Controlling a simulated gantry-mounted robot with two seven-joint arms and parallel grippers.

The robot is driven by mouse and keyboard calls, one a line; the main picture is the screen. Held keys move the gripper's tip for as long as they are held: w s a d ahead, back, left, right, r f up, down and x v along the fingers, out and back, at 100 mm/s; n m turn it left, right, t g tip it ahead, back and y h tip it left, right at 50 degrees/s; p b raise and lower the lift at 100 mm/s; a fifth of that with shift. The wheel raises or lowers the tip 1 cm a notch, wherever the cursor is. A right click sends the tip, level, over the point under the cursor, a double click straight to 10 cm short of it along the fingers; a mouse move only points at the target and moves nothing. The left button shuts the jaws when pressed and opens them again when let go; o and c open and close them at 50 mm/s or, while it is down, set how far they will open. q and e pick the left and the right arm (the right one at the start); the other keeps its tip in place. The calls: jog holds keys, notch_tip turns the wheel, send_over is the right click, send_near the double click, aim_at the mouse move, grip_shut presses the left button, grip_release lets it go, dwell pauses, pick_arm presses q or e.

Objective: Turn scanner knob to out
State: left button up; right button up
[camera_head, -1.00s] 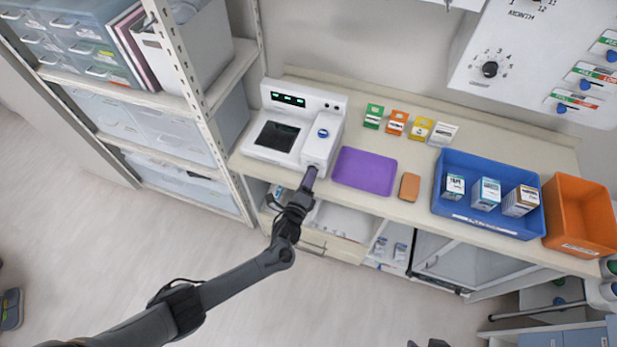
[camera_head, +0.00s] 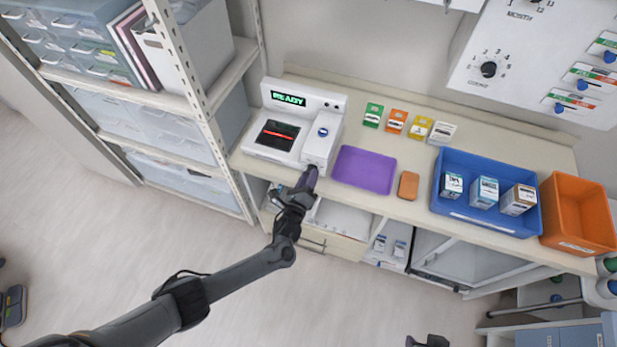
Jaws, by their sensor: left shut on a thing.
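The white scanner (camera_head: 335,102) stands at the left end of the counter. Its display (camera_head: 289,98) reads READY in green, and a red line shows on its dark glass (camera_head: 277,134). A round blue mark (camera_head: 322,132) is on top of its right-hand block. My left gripper (camera_head: 309,178) is at the front face of that block, shut on the scanner knob. The gripper hides the knob, so its setting cannot be read. A dark part of my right gripper (camera_head: 428,341) shows at the bottom edge, away from the counter; its jaws are unclear.
A purple tray (camera_head: 364,170) and an orange-brown block (camera_head: 408,186) lie right of the scanner. Several small coloured boxes stand behind them. A blue bin (camera_head: 470,165) with cartons and an orange bin (camera_head: 580,205) are farther right. A shelf post (camera_head: 210,120) stands left.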

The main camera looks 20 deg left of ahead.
pick_arm(q)
jog(key=o, duration=1)
jog(key=shift+o, duration=0.2)
jog(key=s+p, duration=0.1)
jog(key=s, duration=0.9)
jog(key=shift+s+d+p, duration=0.15)
jog(key=shift+s+p, duration=0.25)
